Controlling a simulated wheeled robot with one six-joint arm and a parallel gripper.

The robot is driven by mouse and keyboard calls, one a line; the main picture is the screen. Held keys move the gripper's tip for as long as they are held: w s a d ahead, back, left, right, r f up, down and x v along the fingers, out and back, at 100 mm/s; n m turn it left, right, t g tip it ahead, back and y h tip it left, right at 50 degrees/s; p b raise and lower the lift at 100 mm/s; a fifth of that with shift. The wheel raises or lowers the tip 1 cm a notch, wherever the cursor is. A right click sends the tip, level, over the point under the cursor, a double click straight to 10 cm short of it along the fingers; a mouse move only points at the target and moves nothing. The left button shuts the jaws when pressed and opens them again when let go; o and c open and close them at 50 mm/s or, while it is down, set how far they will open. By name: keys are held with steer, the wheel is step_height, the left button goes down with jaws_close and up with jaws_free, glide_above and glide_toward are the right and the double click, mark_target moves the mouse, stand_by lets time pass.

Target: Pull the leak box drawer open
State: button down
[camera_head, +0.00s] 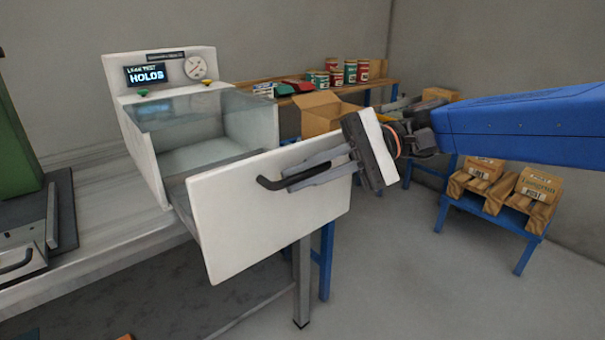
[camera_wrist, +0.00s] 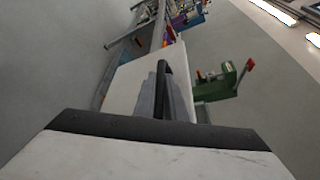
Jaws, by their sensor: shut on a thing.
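The leak box (camera_head: 160,80) stands on the bench at the left, with a display reading "LEAK TEST HOLDS" and a round dial. Its white drawer front (camera_head: 240,215) stands out from the box body, so the drawer is open. A black bar handle (camera_head: 270,184) crosses the drawer front. My gripper (camera_head: 318,174) is at the right part of the handle, its fingers shut on it. In the wrist view the dark handle (camera_wrist: 165,75) lies between the grey fingers, with the white drawer front (camera_wrist: 130,85) beyond. The fingers hide part of the handle.
The grey bench (camera_head: 100,215) runs along the left, with a green machine (camera_head: 15,150) on it. An open cardboard box (camera_head: 318,110) and several cans (camera_head: 350,72) are behind. A blue stand (camera_head: 490,215) with cartons is at the right. The floor in front is clear.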

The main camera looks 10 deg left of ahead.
steer(key=c, duration=2.1)
jaws_free()
steer(key=shift+w, duration=0.1)
steer(key=v, duration=1.7)
steer(key=shift+d+r, duration=0.1)
steer(key=shift+d, duration=0.05)
steer(key=s+d+f+m+t+h, duration=0.1)
steer(key=s+d+f+t+h, duration=0.2)
steer(key=s+f, duration=0.35)
steer(key=s+d+f+m+t+h, duration=0.1)
steer(key=s+d+f+t+h, duration=0.25)
steer(key=f, duration=0.55)
steer(key=s+d+f+t+h, duration=0.1)
steer(key=d+f+t+h, duration=0.1)
steer(key=d, duration=0.3)
steer(key=s+d+f+n+t+h, duration=0.1)
steer(key=s+d+f+t+h, duration=0.1)
steer(key=d+f, duration=0.3)
steer(key=s+d+f+n+t+h, duration=0.1)
steer(key=d+f+t+h, duration=0.1)
steer(key=d+f+h, duration=0.1)
steer(key=shift+s+d+f, duration=0.15)
steer(key=shift+d+f, duration=0.2)
steer(key=shift+d, duration=0.3)
steer(key=shift+s+d+f, duration=0.15)
steer(key=shift+d+f, duration=0.2)
steer(key=shift+d, duration=0.3)
